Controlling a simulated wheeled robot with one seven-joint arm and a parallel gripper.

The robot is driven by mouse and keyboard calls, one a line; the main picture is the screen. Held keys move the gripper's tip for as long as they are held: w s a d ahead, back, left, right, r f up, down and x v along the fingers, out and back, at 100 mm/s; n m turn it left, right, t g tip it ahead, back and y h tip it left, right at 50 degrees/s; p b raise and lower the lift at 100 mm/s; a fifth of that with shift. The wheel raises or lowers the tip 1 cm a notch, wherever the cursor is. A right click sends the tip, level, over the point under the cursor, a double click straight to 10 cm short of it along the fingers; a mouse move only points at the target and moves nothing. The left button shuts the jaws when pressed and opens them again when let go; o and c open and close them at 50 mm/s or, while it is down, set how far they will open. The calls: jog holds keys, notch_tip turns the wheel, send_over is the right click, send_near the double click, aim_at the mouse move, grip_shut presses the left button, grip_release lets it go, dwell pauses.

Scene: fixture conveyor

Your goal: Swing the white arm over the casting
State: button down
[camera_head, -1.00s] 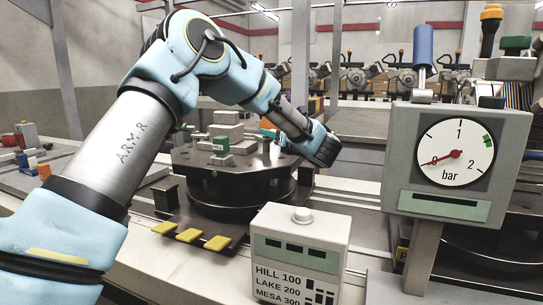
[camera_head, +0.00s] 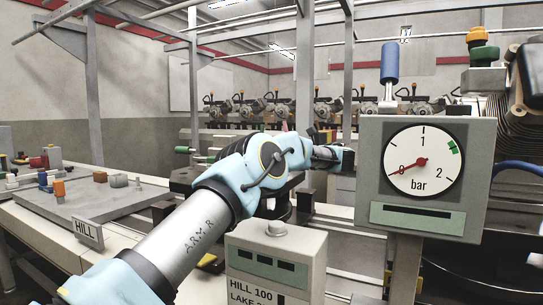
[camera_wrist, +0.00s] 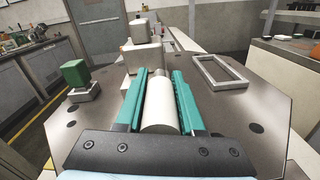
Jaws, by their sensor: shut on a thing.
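My gripper (camera_wrist: 158,80) has its two teal fingers shut on a white rounded bar (camera_wrist: 158,108), which I take to be the white arm, in the wrist view. The bar lies lengthwise between the fingers, above the dark fixture plate (camera_wrist: 225,120). Pale stacked blocks (camera_wrist: 143,58) stand just beyond the fingertips; I cannot tell whether they are the casting or whether the bar joins them. In the head view my arm reaches to the fixture, and my wrist hides most of it.
A green block (camera_wrist: 75,72) on a grey base stands left on the plate. A grey rectangular frame (camera_wrist: 220,73) lies to the right. In the head view, a pressure gauge box (camera_head: 385,215) stands close right of my arm, and a HILL 100 box (camera_head: 275,245) stands in front.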

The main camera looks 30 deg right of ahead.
jog(key=shift+w+r+n+g+y, duration=0.1)
jog(key=shift+n+g+y, duration=0.2)
jog(key=shift+g+y, duration=0.15)
jog(key=c, duration=0.5)
grip_release()
notch_tip(320, 180, up, 10)
jog(key=p, duration=0.3)
dwell(0.6)
